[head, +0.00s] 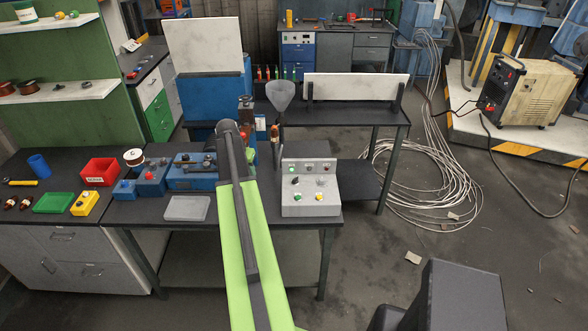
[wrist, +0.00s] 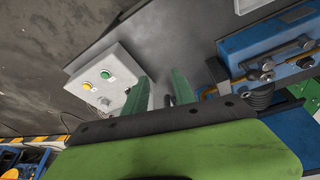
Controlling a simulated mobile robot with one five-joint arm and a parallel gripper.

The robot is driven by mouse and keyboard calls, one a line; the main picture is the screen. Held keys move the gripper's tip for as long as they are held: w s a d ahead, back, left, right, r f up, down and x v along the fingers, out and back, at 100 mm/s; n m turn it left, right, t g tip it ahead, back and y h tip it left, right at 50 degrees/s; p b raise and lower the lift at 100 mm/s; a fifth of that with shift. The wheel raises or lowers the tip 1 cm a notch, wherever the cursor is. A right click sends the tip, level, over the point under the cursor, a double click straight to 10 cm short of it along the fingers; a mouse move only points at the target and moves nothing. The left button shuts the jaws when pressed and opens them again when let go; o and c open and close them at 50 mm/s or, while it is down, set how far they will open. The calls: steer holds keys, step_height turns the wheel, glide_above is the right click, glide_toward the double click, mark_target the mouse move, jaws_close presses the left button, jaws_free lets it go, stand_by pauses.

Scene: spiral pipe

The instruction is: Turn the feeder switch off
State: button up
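A light grey control box (head: 310,203) with dials, small switches and coloured buttons sits at the right end of the near dark table. The wrist view shows the same box (wrist: 112,62) at left, with a green button, a yellow button and a small switch (wrist: 103,102). Any labels are too small to read, so I cannot tell which control is the feeder switch or how it is set. My gripper (wrist: 160,92) shows two green fingers with a gap between them. It is apart from the switches, to the right of the box in the wrist view. The head view hides its fingertips.
Blue machine parts (head: 190,172) stand left of my arm on the table (head: 265,215). A grey plate (head: 187,208), a red bin (head: 100,172) and a yellow block (head: 84,203) lie further left. A funnel (head: 280,92) rises behind the box. Coiled cables (head: 430,185) cover floor at right.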

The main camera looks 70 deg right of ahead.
steer(key=s+d+r+m+g+p, duration=0.1)
steer(key=s+d+r+m, duration=0.25)
steer(key=s+d, duration=0.8)
steer(key=b, duration=1.5)
glide_toward(296, 178)
steer(key=shift+h, duration=0.3)
steer(key=x, duration=0.7)
steer(key=shift+w+a+f, duration=0.1)
steer(key=shift+a+f, duration=0.25)
steer(key=shift+d+f+b, duration=0.2)
steer(key=shift+f+b, duration=0.15)
steer(key=shift+b, duration=0.2)
steer(key=shift+r, duration=0.1)
